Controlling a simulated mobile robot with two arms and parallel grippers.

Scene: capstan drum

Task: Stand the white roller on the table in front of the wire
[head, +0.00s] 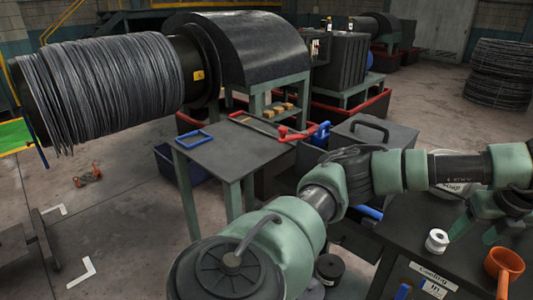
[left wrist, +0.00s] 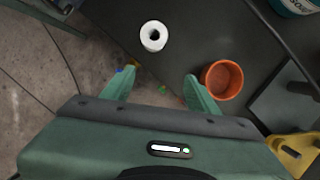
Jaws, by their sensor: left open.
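The white roller (head: 437,241) stands upright on a dark bench top (head: 405,225) at the lower right of the head view. It also shows in the left wrist view (left wrist: 153,36), with its dark centre hole facing up. My left gripper (head: 482,230) is open and empty above the bench, to the right of the roller. In the left wrist view its fingers (left wrist: 158,78) are apart, and the roller lies beyond the tips. The wire (head: 100,85) is wound on a big drum at the upper left. A grey table (head: 230,158) stands in front of the drum machine. My right gripper is not in view.
An orange cup (head: 504,263) stands near the roller and my left gripper; it also shows in the left wrist view (left wrist: 222,79). A blue frame (head: 194,139) and a red-handled tool (head: 294,133) lie on the table. Its middle and front are clear. A white tub (head: 452,186) is behind my arm.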

